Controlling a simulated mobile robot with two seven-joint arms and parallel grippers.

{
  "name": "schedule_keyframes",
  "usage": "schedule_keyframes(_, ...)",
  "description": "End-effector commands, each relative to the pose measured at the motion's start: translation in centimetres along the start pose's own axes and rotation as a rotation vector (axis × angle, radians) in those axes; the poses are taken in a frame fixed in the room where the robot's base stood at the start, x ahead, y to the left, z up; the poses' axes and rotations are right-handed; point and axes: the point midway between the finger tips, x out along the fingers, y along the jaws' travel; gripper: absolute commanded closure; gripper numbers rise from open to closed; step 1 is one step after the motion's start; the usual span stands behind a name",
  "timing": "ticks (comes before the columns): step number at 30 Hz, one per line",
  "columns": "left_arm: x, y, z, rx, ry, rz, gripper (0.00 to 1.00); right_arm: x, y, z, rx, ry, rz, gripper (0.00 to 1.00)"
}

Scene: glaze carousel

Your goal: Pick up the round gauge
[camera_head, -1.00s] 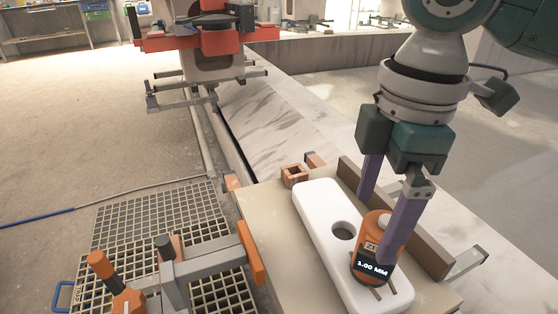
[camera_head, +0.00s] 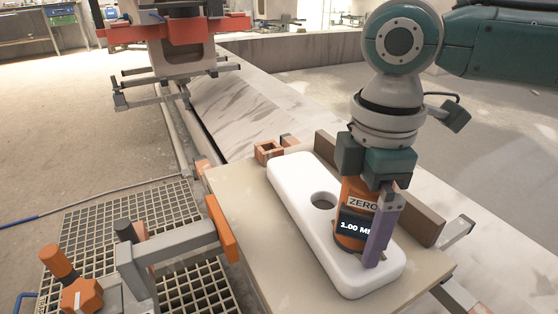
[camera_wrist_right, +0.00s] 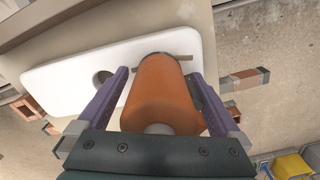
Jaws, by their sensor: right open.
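The round gauge (camera_head: 352,222) is orange with a dark display reading about 1.00 MM and a ZERO label. It stands at the near end of a white slab (camera_head: 290,182) with a round hole. My right gripper (camera_head: 358,246) is open and lowered over the gauge from above. One purple finger is in front of the gauge; the other is hidden in the head view. In the wrist view the gauge (camera_wrist_right: 163,95) lies between the two fingers, with a gap at the left finger and the right finger close beside it. My left gripper is not in view.
The slab lies on a beige board (camera_head: 235,190) with a brown rail (camera_head: 425,222) along its right side. An orange-padded clamp (camera_head: 221,228) is at the board's left edge. A floor grating (camera_head: 125,225) lies to the left. A small orange-brown block (camera_head: 268,151) sits at the far end.

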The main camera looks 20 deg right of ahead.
Motion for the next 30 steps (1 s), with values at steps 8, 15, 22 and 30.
schedule_keyframes(8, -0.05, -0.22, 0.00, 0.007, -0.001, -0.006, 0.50, -0.03, 0.00, -0.04, -0.001, 0.001, 0.000, 0.10)
schedule_keyframes(15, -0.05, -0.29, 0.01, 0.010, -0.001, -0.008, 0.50, -0.04, 0.00, -0.05, -0.001, 0.001, 0.000, 0.37)
schedule_keyframes(22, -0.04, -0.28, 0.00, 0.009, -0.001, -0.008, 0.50, -0.05, 0.00, -0.05, -0.001, 0.001, 0.000, 0.63)
schedule_keyframes(30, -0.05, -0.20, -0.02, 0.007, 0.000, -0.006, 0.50, -0.07, 0.02, -0.06, -0.001, 0.002, 0.001, 0.86)
